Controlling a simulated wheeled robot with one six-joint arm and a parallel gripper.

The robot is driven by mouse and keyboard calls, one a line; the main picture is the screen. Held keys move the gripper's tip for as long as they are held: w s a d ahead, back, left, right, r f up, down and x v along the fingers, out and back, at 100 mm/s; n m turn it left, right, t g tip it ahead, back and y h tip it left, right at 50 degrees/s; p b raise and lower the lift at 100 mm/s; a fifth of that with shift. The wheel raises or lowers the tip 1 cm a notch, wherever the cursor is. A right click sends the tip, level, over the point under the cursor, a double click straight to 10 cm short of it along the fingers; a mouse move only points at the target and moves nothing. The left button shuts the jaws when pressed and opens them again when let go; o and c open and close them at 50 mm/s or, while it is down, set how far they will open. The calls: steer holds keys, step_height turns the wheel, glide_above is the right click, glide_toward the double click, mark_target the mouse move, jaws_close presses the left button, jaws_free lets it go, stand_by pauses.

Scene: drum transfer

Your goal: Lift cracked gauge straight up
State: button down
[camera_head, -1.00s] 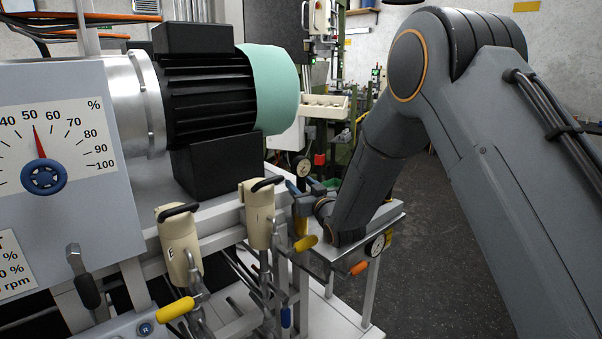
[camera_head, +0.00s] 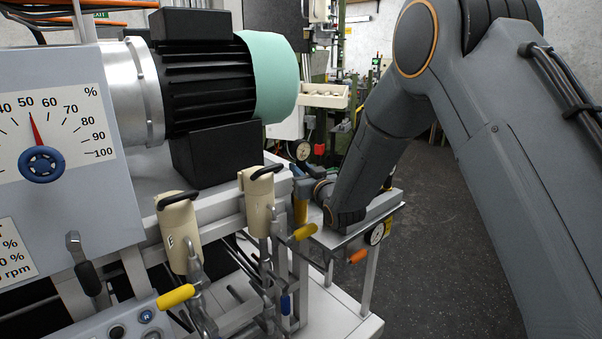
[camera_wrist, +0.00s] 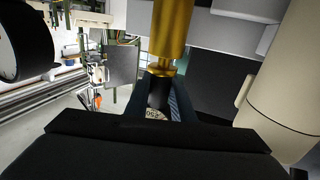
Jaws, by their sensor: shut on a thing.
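A small round gauge (camera_head: 302,150) with a pale face and dark rim stands above my gripper (camera_head: 302,187); no crack can be made out at this size. In the wrist view, my gripper (camera_wrist: 158,98) is shut on the gauge's dark stem, and part of its numbered dial (camera_wrist: 155,113) shows below. A brass fitting (camera_wrist: 172,25) lies in line with the stem, under the gauge; it also shows in the head view (camera_head: 300,210). I cannot tell whether stem and fitting are apart.
A second gauge (camera_head: 376,235) is by the small side shelf (camera_head: 340,242) below my forearm. The motor (camera_head: 215,85) is above left. Open floor lies at right.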

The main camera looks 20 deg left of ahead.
mark_target(303, 150)
step_height(303, 150, up, 8)
steer(key=shift+r+b, duration=0.1)
steer(key=shift+b, duration=0.9)
steer(key=shift+f+b, duration=0.7)
steer(key=shift+f, duration=0.3)
